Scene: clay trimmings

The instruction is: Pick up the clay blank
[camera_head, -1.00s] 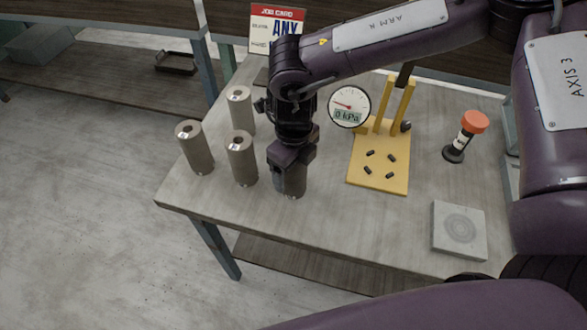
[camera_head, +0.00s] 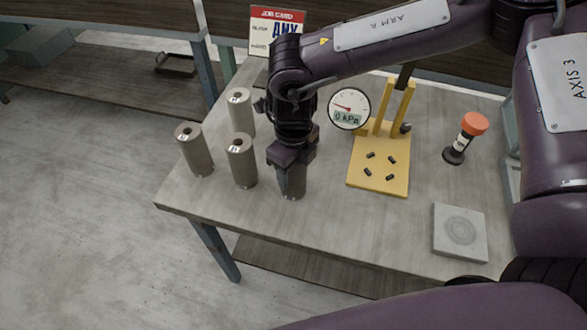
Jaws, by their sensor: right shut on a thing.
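My right gripper (camera_head: 292,172) points down at the front middle of the table and is shut on a grey-beige clay blank (camera_head: 293,191). Three similar upright cylindrical blanks with a hole in the top stand to the left: a front one (camera_head: 242,163), a left one (camera_head: 196,152) and a rear one (camera_head: 241,114). They are apart from the gripper. My left gripper is not in view.
On the table (camera_head: 330,240) stand a yellow fixture (camera_head: 378,178) with posts and black pegs, a round gauge (camera_head: 349,108) reading 0 kPa, an orange-capped device (camera_head: 464,140) and a square grey plate (camera_head: 460,232). A job card (camera_head: 274,28) stands behind. The front middle is clear.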

